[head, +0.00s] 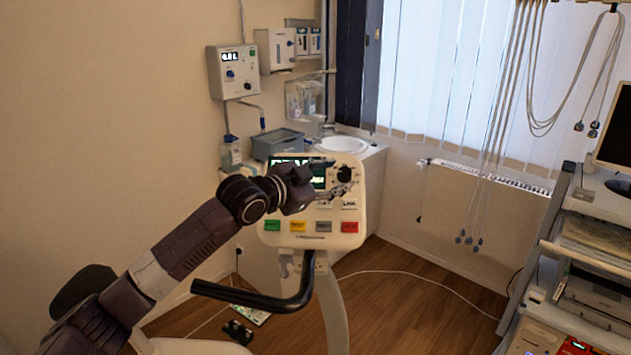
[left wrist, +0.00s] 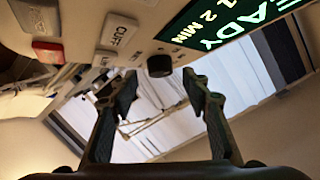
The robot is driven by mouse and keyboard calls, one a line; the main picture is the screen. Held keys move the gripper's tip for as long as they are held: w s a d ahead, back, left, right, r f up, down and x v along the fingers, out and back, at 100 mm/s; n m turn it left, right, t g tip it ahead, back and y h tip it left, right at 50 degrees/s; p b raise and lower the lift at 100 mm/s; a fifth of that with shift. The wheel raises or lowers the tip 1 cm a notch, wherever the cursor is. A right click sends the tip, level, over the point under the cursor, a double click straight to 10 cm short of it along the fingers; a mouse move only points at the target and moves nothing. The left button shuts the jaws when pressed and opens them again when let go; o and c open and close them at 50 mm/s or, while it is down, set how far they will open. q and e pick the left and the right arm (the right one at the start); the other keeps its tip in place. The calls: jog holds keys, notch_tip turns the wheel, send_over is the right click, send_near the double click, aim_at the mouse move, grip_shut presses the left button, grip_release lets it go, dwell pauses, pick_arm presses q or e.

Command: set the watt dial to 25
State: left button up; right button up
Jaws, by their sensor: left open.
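The dial (head: 344,173) is a small black knob at the upper right of a cream ergometer console (head: 310,241). It also shows in the left wrist view (left wrist: 160,65), by the corner of the lit green display (left wrist: 222,24). My left gripper (head: 342,190) is in front of the console, just below the dial in the head view. In the left wrist view its two fingers (left wrist: 160,88) are open with a gap between them. The knob appears beyond the gap, and I see no finger touching it. The number the dial points to is too small to read. My right gripper is not in view.
Coloured buttons (head: 297,226) line the console's lower edge, and a CUFF button (left wrist: 118,33) is near the dial. A black handlebar (head: 262,300) is below. A cart (head: 560,290) stands at right, and cables (head: 490,130) hang by the window.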

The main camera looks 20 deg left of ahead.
pick_arm(q)
jog(key=v, duration=1)
jog(key=shift+s+a, duration=0.1)
